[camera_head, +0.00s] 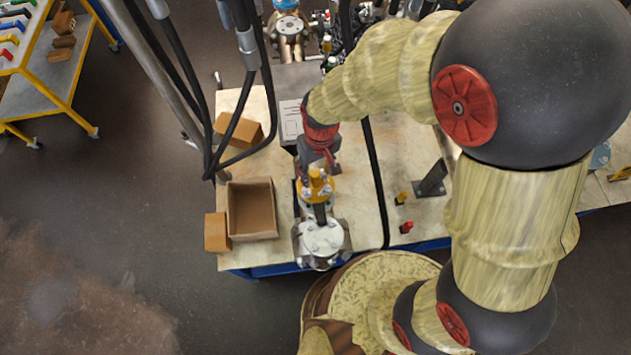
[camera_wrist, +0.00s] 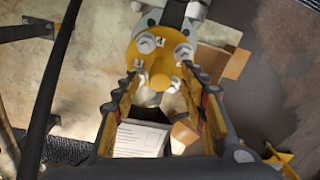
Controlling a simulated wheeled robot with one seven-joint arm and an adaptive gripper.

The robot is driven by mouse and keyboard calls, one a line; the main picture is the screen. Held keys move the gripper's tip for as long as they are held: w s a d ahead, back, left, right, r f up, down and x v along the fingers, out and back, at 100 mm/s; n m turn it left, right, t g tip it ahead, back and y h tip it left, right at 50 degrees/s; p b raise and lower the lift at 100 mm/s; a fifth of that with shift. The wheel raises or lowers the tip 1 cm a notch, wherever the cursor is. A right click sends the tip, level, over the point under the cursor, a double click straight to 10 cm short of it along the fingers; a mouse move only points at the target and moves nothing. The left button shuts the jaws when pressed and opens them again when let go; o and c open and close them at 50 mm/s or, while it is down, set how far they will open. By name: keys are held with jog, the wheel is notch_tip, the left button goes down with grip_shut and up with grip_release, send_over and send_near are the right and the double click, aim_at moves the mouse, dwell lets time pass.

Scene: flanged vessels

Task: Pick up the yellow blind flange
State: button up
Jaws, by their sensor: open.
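The yellow blind flange (camera_head: 314,190) sits on top of a grey metal fitting on the workbench, and bolt heads show on it. In the wrist view the flange (camera_wrist: 160,72) is a round yellow disc with a raised knob in its centre. My gripper (camera_head: 317,168) is right by the flange in the head view. In the wrist view my gripper (camera_wrist: 160,80) is open, with the knob lying between its fingertips. I cannot tell whether the fingers touch it. The underside of the flange is hidden.
A white flanged vessel (camera_head: 322,238) stands at the bench's front edge. An open cardboard box (camera_head: 252,208) and closed cartons (camera_head: 238,130) lie left of the flange. Black cables hang nearby. Small red-capped (camera_head: 407,227) and yellow-capped parts stand to the right.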

jog(key=shift+f, duration=0.85)
jog(key=shift+c, duration=0.2)
grip_shut()
jog(key=shift+a+r, duration=0.1)
